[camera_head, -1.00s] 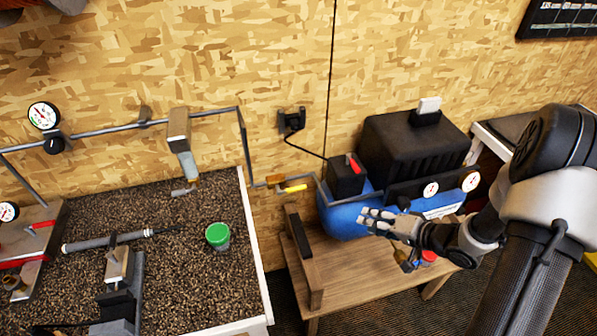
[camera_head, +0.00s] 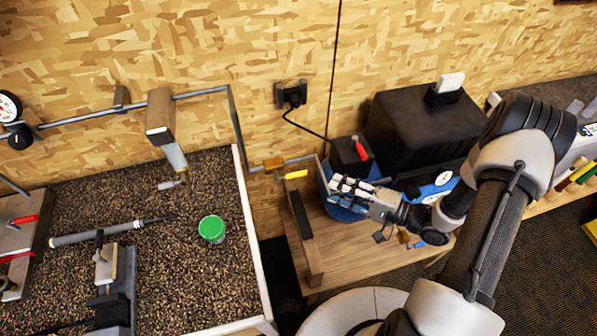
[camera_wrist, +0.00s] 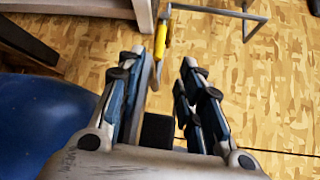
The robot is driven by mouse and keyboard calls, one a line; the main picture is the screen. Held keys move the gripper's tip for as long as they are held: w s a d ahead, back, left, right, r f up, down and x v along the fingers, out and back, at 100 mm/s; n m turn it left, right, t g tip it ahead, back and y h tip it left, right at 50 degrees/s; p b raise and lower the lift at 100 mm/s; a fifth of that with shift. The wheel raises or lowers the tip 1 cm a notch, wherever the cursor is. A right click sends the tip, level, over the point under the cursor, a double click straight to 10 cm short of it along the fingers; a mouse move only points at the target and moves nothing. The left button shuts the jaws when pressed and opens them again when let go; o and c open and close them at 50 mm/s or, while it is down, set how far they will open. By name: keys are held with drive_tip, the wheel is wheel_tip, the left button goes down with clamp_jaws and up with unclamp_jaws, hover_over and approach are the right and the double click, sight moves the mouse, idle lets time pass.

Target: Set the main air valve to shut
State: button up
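The handle points right, roughly along the pipe. My gripper (camera_head: 340,186) is to the right of the handle, in front of the blue tank, and apart from the valve. In the wrist view the yellow handle (camera_wrist: 161,40) shows beyond the fingertips, nearer the left finger. The fingers (camera_wrist: 162,62) are spread with nothing held between them. The brass body is hard to make out in the wrist view.
A compressor with a blue tank (camera_wrist: 40,120) and a red-levered black box (camera_head: 350,158) stands on a wooden bench (camera_head: 335,262). A black upright block (camera_head: 301,215) stands on the bench's left. The gravel-topped workbench (camera_head: 150,270) with a green-lidded cup (camera_head: 211,229) lies left.

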sight(302, 175)
drive_tip(key=b+x, duration=0.1)
drive_tip(key=x, duration=1.2)
drive_tip(key=shift+w+b, duration=0.2)
drive_tip(key=shift+b, duration=0.15)
drive_tip(key=shift+c, duration=0.4)
clamp_jaws()
